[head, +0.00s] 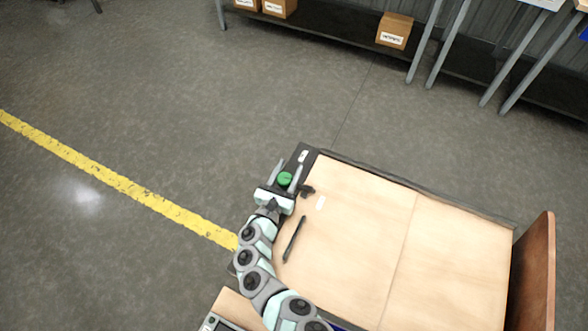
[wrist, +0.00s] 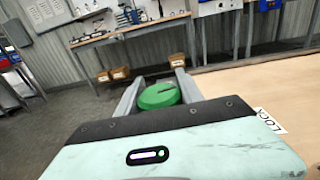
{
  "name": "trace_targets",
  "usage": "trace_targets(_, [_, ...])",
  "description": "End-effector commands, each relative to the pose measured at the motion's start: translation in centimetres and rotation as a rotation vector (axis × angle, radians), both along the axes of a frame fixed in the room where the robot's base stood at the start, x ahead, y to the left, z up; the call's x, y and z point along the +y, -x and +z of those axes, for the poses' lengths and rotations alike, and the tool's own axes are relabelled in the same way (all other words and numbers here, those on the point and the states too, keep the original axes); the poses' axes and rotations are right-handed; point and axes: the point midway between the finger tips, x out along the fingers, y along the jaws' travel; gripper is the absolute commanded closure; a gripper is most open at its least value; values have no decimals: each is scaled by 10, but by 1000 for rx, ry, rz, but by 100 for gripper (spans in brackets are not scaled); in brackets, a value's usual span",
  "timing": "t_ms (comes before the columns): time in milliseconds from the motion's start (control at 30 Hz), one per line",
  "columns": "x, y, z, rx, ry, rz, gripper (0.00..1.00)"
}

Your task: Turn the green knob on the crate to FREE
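The green knob (head: 285,179) sits at the dark edge of the wooden-topped crate (head: 360,215). My gripper (head: 289,172) reaches over this edge with one finger on each side of the knob. In the wrist view my gripper (wrist: 158,86) also has the knob between its fingers. I cannot tell whether the fingers touch it. A white label (wrist: 269,121) reading LOCK lies right of the knob. I see no FREE label that I can read.
A black rod-like thing (head: 294,239) and a small dark piece (head: 307,191) lie on the pale wood. A brown upright panel (head: 540,270) stands at the right. The floor left of the crate is clear. Shelving with cardboard boxes (head: 394,31) stands well away.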

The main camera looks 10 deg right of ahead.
Motion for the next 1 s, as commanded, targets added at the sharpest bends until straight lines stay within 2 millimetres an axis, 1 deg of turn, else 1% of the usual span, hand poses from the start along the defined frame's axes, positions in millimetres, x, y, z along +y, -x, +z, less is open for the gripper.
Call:
trace_targets(33, [0, 0, 0, 0, 0, 0, 52])
trace_targets(233, [0, 0, 0, 1, 1, -1, 35])
trace_targets(467, [0, 0, 0, 1, 1, -1, 35])
trace_targets(567, [3, 4, 1, 1, 2, 1, 35])
trace_targets(667, [10, 15, 2, 2, 3, 1, 35])
trace_targets(900, [39, 56, 1, 3, -2, 6, 35])
trace_targets(1000, [46, 71, 1, 3, 1, 3, 35])
